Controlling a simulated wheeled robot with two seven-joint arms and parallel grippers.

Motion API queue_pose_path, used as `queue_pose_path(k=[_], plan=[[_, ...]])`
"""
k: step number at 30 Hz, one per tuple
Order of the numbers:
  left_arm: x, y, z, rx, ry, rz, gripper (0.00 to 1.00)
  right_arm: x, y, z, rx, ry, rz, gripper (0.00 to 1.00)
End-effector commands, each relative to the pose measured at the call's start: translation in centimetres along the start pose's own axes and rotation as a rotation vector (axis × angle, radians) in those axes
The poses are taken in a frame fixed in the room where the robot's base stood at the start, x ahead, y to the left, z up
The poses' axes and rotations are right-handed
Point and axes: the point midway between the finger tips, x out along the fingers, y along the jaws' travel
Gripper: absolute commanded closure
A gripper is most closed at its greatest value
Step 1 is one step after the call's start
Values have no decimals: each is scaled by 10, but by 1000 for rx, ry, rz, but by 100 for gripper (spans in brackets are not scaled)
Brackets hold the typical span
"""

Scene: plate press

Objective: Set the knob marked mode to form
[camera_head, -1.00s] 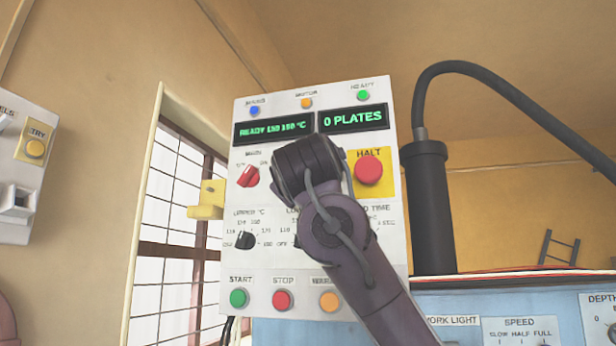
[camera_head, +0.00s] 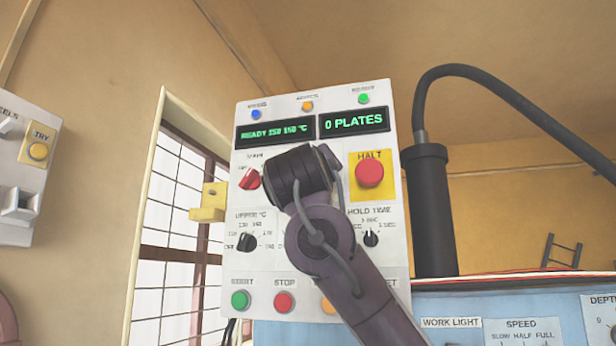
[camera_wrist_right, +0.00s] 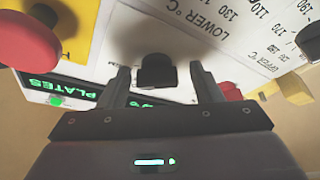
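The control panel (camera_head: 325,283) stands upright in the head view. My right arm reaches across it and covers its middle. My right gripper (camera_wrist_right: 160,74) is open in the right wrist view, with its two fingers apart. A black knob (camera_wrist_right: 156,70) shows between the fingertips, with a gap on both sides; its label is hidden. In the head view my gripper hides this knob. A red knob (camera_head: 249,179) under a blurred label, perhaps "main", is just left of my gripper; it also shows in the right wrist view (camera_wrist_right: 230,91). My left gripper is out of view.
The red halt button (camera_head: 369,173) on its yellow plate is close right of my gripper. Green start (camera_head: 240,299) and red stop (camera_head: 283,302) buttons sit below. The upper °C knob (camera_head: 247,242) and hold time knob (camera_head: 371,238) are beside my arm.

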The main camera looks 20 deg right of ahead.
Motion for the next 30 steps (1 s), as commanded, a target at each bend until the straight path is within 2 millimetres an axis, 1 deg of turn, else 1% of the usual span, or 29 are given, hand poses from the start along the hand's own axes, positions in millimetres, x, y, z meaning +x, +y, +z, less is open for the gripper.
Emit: queue_pose_path(k=[8, 11, 12, 15, 21, 25, 30], plan=[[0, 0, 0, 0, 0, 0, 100, 0, 3, -1, 2, 3, 3, 37], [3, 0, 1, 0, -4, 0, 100, -6, 2, -1, 2, 6, 4, 37], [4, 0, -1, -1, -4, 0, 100, -10, 2, 0, 2, 6, 4, 37], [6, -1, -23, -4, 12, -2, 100, -27, 1, 1, 2, 7, 4, 37], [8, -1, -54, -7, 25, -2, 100, -60, 1, 1, 2, 6, 4, 37], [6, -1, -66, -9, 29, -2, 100, -74, 1, 0, 1, 3, 3, 37], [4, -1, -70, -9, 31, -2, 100, -79, 1, -1, 1, 3, 2, 37]])
